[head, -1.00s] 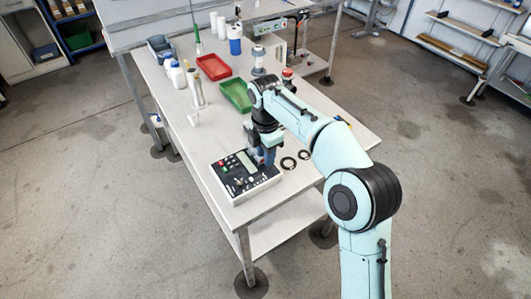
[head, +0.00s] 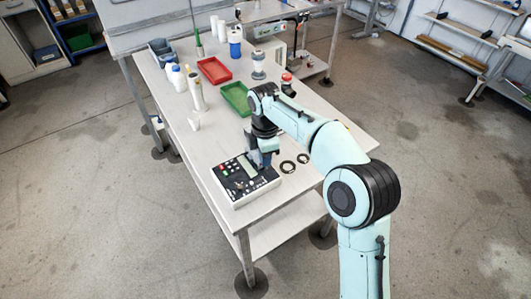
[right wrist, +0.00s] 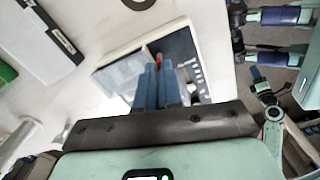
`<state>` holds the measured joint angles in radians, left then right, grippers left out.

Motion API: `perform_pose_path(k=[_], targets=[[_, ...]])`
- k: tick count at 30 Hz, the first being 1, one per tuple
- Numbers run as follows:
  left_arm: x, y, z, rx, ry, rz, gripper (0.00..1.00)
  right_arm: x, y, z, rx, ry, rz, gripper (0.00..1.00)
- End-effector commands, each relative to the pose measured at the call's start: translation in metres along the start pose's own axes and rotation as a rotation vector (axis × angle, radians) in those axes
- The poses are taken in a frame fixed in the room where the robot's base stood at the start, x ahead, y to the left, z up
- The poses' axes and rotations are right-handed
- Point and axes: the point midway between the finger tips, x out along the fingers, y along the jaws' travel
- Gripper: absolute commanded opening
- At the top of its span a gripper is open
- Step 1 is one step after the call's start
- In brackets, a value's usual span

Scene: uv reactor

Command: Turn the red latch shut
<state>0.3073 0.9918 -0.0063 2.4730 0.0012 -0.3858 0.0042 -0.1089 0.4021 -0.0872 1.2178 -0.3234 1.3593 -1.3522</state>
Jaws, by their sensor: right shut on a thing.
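A control box (head: 235,190) with a dark panel, a display and several small knobs and buttons lies on the near end of the long table. My right gripper (head: 263,163) is at the box's right side, pointing down onto its panel. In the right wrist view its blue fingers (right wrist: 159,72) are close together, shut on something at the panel. A small red part (right wrist: 159,57) shows at the fingertips and looks like the red latch. The fingers hide most of it, so its angle cannot be told. My left gripper cannot be made out.
A green tray (head: 235,98), a red tray (head: 213,70) and several bottles stand farther back. A red-topped part (head: 287,78) stands near the right edge. The table left of the box is clear.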

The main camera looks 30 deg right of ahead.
Motion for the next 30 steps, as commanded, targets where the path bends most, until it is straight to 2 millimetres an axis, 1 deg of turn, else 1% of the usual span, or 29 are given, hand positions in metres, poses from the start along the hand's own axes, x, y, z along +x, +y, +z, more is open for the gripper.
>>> perform_pose_path(k=[1,3,12,30], targets=[[-0.008,0.003,-0.001,0.001,0.003,0.001,0.29,-0.004,0.000,0.000,0.043,0.000,-0.001,0.00],[-0.014,0.005,-0.001,0.002,0.005,0.002,0.29,-0.004,0.000,0.000,0.109,0.000,-0.002,0.00],[-0.035,0.014,-0.005,0.005,0.014,0.005,0.29,-0.004,0.002,0.000,0.395,0.000,0.000,0.00],[-0.065,0.028,-0.013,0.011,0.030,0.011,0.29,-0.003,0.004,0.001,0.959,0.002,0.002,0.00]])
